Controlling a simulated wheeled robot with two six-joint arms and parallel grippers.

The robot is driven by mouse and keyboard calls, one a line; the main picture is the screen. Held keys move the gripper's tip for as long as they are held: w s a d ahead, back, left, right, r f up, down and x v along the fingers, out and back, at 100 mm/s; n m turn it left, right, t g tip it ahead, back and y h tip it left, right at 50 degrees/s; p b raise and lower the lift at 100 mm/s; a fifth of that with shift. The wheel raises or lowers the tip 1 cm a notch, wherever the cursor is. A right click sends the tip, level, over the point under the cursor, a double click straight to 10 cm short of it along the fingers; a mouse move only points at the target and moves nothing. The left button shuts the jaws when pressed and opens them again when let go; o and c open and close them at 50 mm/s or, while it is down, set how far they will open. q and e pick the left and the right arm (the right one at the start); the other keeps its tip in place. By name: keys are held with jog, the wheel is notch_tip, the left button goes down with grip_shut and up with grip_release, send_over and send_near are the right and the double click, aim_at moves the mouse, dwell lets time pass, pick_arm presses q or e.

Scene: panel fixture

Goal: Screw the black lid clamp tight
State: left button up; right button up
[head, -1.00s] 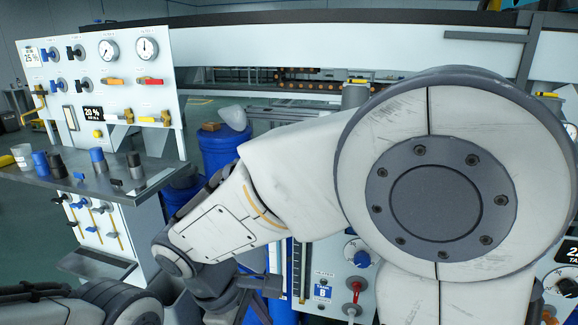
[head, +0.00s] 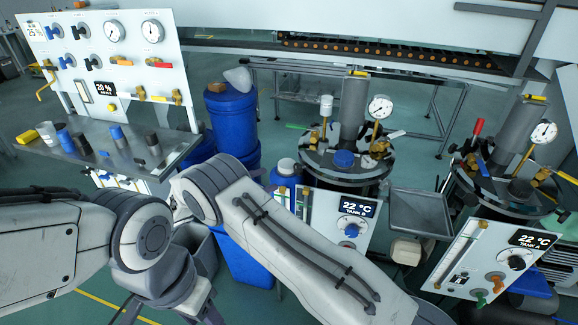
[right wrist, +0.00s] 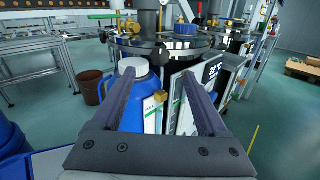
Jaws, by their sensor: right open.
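Gauges (head: 381,107) and yellow valves rise from both lids. A grey tray (head: 420,212) lies between the tanks. A side bench (head: 98,160) at left carries several small blue and dark parts. Blue drums (head: 232,122) stand behind my right arm.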

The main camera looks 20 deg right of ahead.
aim_at(296, 169)
jog(key=d, duration=0.3)
jog(key=w+d+p, duration=0.1)
jog(key=d, duration=0.4)
jog(key=shift+w+d, duration=0.3)
grip_shut()
